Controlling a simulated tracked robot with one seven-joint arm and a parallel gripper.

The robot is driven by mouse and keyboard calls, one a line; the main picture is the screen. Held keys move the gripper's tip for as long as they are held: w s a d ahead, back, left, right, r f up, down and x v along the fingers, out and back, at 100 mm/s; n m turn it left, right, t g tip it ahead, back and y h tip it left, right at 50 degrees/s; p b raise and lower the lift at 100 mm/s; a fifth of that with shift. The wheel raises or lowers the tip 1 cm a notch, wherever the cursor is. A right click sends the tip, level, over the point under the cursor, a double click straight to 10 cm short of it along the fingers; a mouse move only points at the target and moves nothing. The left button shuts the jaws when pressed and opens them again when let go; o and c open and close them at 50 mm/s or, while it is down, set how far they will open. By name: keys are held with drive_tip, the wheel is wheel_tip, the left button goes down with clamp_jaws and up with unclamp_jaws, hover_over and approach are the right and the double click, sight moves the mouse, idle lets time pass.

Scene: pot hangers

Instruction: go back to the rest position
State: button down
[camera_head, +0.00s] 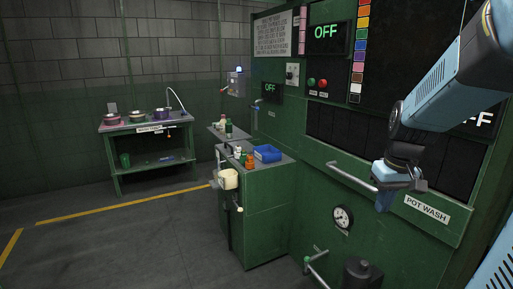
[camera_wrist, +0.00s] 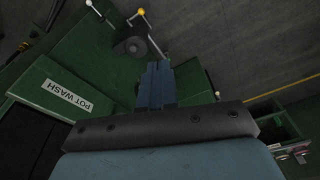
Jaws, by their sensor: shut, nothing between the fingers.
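My gripper (camera_head: 383,201) hangs at the right in the head view, pointing down in front of the green machine (camera_head: 420,255) with the POT WASH label (camera_head: 426,209). Its blue fingers are together with nothing between them. In the wrist view the shut fingers (camera_wrist: 160,68) point away from the camera, and the POT WASH label (camera_wrist: 67,96) is to their left. My blue arm comes down from the upper right in the head view.
A horizontal grey handle (camera_head: 350,177) sticks out left of my gripper. A round gauge (camera_head: 343,217) and a dark cylinder (camera_head: 361,273) are below. A green counter (camera_head: 262,205) holds a blue bin (camera_head: 267,153) and bottles. A sink table (camera_head: 150,127) with pots stands far left. The floor between is open.

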drive_tip(key=s+a+r+m+t, duration=0.1)
drive_tip(key=s+a+r+t, duration=0.2)
drive_tip(key=s+a+r, duration=0.4)
drive_tip(key=shift+s+a+r+t, duration=0.15)
drive_tip(key=shift+s+r+t, duration=0.3)
drive_tip(key=shift+s, duration=1.5)
